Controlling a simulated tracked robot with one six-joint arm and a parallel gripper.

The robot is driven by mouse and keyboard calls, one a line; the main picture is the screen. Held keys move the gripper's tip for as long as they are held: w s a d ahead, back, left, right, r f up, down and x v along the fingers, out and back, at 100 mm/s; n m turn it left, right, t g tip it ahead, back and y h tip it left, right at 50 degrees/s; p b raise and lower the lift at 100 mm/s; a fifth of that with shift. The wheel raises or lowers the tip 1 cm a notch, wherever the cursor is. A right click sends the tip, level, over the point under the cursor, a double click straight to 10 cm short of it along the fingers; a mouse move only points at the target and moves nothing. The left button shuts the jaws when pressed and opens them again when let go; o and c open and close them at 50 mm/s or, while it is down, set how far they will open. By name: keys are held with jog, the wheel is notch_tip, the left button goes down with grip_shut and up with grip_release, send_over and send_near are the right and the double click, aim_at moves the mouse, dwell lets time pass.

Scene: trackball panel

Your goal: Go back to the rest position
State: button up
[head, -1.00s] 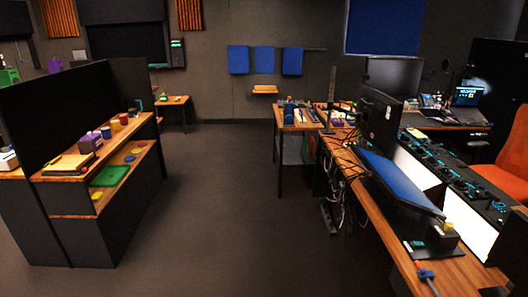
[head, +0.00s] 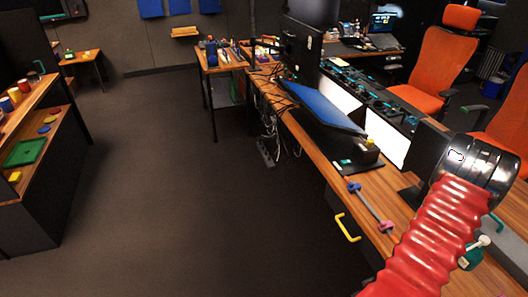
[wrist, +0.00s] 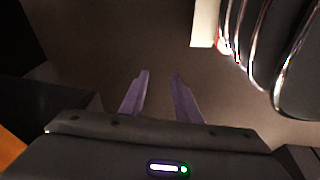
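My gripper (wrist: 160,75) shows in the wrist view with its two purple fingers apart. Only dark brown floor shows between them, and they hold nothing. In the head view my red ribbed arm sleeve rises at the lower right to a black and chrome joint, and my gripper itself is not seen there. A black box with a yellow top (head: 369,145) stands on a dark panel (head: 357,166) on the wooden desk (head: 325,144), well to the left of my arm. I cannot tell whether a trackball is on it.
A yellow handle (head: 347,228) and a grey bar with blue and pink ends (head: 370,207) are at the desk's near edge, close to my arm. A blue slanted board (head: 322,107) and orange chairs (head: 437,70) lie beyond. A shelf (head: 35,115) stands left. The floor between is clear.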

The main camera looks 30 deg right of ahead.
jog(key=w+a+r+m+g, duration=0.1)
jog(key=w+a+r, duration=0.2)
jog(key=r, duration=0.5)
jog(key=w+a+r+m+g, duration=0.1)
jog(key=w+a+r, duration=0.15)
jog(key=r, duration=0.65)
jog(key=w+a+r+m+g, duration=0.15)
jog(key=a+r, duration=0.25)
jog(key=r, duration=0.4)
jog(key=w+a+r+n+t, duration=0.2)
jog(key=a+r+t, duration=0.1)
jog(key=a+r, duration=0.8)
jog(key=w+a+r+n+t+y, duration=0.1)
jog(key=w+a+r+n+t, duration=0.2)
jog(key=a+r, duration=0.9)
jog(key=shift+w+a+r, duration=0.15)
jog(key=shift+a+r, duration=0.1)
jog(key=shift+a, duration=0.35)
jog(key=shift+n+t, duration=0.25)
